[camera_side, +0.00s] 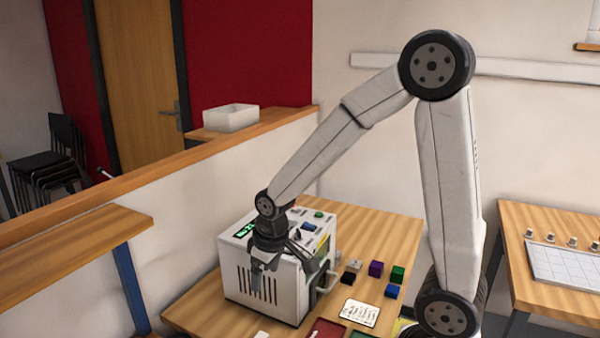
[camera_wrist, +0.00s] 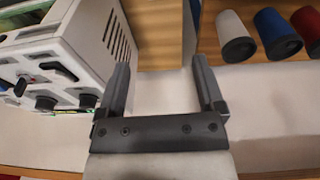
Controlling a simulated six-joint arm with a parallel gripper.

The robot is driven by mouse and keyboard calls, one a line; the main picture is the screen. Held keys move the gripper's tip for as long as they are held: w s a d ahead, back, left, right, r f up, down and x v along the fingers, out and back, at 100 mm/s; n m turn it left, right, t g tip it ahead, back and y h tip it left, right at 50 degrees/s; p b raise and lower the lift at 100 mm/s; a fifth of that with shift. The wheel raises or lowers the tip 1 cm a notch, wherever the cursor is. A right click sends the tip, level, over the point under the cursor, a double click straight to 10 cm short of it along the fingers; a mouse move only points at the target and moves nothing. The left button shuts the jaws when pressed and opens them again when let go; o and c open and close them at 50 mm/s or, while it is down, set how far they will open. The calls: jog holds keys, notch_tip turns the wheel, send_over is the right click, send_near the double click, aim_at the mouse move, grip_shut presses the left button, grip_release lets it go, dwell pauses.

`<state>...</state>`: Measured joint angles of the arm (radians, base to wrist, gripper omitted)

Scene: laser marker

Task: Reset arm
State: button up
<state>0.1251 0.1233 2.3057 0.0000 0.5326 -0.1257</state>
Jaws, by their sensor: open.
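My gripper (camera_side: 264,268) is at the end of my bent-down arm, in front of the vented face of the white laser marker (camera_side: 240,275) in the side view. In the wrist view my gripper (camera_wrist: 160,65) has its two fingers spread, with nothing between them. The laser marker (camera_wrist: 75,45) is left of the fingers there, with its dark knobs and vent slots showing. The side view does not show whether the gripper touches the machine.
On the wooden table are black, grey, purple (camera_side: 376,269), green and blue (camera_side: 392,291) cubes and a printed card (camera_side: 360,313). The wrist view shows white, blue (camera_wrist: 277,32) and red cylinders. A second table with a gridded plate (camera_side: 566,263) stands right.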

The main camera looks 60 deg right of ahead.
jog(key=s+a+f, duration=0.2)
jog(key=s+a, duration=0.2)
jog(key=s, duration=0.2)
jog(key=shift+a+f+t, duration=0.15)
jog(key=shift+t, duration=0.15)
